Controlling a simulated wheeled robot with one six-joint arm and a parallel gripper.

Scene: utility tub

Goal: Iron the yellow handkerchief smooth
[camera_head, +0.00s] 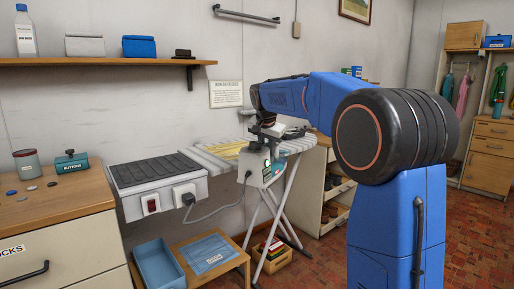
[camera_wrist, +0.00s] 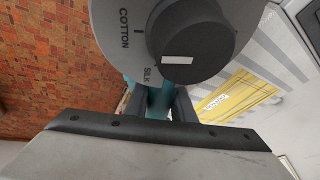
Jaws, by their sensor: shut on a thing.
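The yellow handkerchief (camera_head: 230,149) lies on the striped ironing board (camera_head: 206,160); in the wrist view it also shows (camera_wrist: 238,92), with a small white label and line-like creases. My gripper (camera_wrist: 160,104) is shut on the teal handle of the iron (camera_wrist: 158,97). A grey dial marked COTTON and SILK (camera_wrist: 120,14) with a dark knob fills the top of the wrist view. In the head view the pale iron body (camera_head: 254,167) with a green light hangs below my gripper at the board's near edge. The iron's soleplate is hidden, and contact with the cloth cannot be told.
A cord (camera_head: 222,211) runs from the iron to a plug on the grey ribbed unit (camera_head: 158,172) at left. The wooden counter (camera_head: 45,215) holds a tin and a buttons box. A blue tray (camera_head: 158,265) and a crate (camera_head: 272,258) stand below. Shelves stand behind the board.

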